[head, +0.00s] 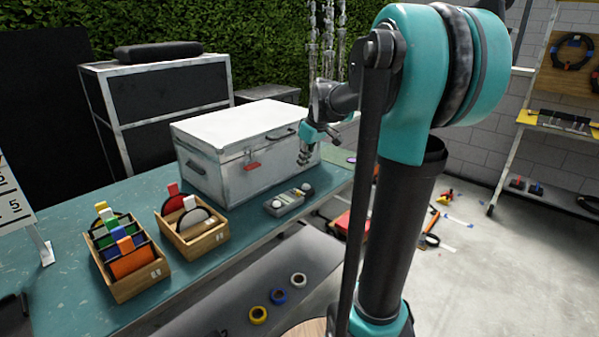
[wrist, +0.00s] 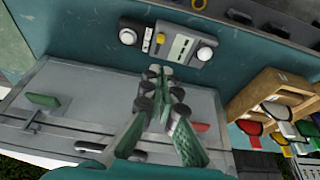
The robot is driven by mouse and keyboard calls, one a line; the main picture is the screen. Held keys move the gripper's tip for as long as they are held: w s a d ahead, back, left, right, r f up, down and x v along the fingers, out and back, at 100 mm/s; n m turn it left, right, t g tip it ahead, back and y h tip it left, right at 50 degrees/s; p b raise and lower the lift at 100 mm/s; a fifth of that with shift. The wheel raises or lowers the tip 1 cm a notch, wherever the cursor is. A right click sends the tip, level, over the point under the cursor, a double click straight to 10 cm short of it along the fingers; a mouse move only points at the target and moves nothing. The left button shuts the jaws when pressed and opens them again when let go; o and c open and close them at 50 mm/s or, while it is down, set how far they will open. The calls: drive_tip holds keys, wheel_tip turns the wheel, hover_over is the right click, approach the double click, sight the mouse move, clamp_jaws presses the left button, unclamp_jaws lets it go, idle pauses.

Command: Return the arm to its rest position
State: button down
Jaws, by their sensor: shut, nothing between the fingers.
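My arm rises on the right of the head view and reaches back over the bench. My gripper (head: 304,158) hangs in front of the right end of a silver case (head: 215,170), pointing down. In the wrist view, my gripper (wrist: 166,76) has its fingertips together with nothing between them. Whether the fingers touch the case cannot be told.
The device (head: 289,201) lies on the teal bench (head: 75,215) in front of the case. Two wooden boxes (head: 140,283) (head: 205,238) hold coloured items. Tape rolls (head: 279,296) lie on a lower shelf. Chains (head: 327,40) hang behind my arm. Open floor (head: 460,280) lies right.

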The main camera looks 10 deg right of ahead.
drive_tip(key=s+f+m+h, duration=0.1)
drive_tip(key=s+f+m, duration=0.2)
drive_tip(key=s+f, duration=0.6)
drive_tip(key=s+f+m+t+h, duration=0.1)
drive_tip(key=s+f+m, duration=0.3)
drive_tip(key=s+f, duration=0.6)
drive_tip(key=s, duration=0.6)
drive_tip(key=shift+d+f, duration=0.25)
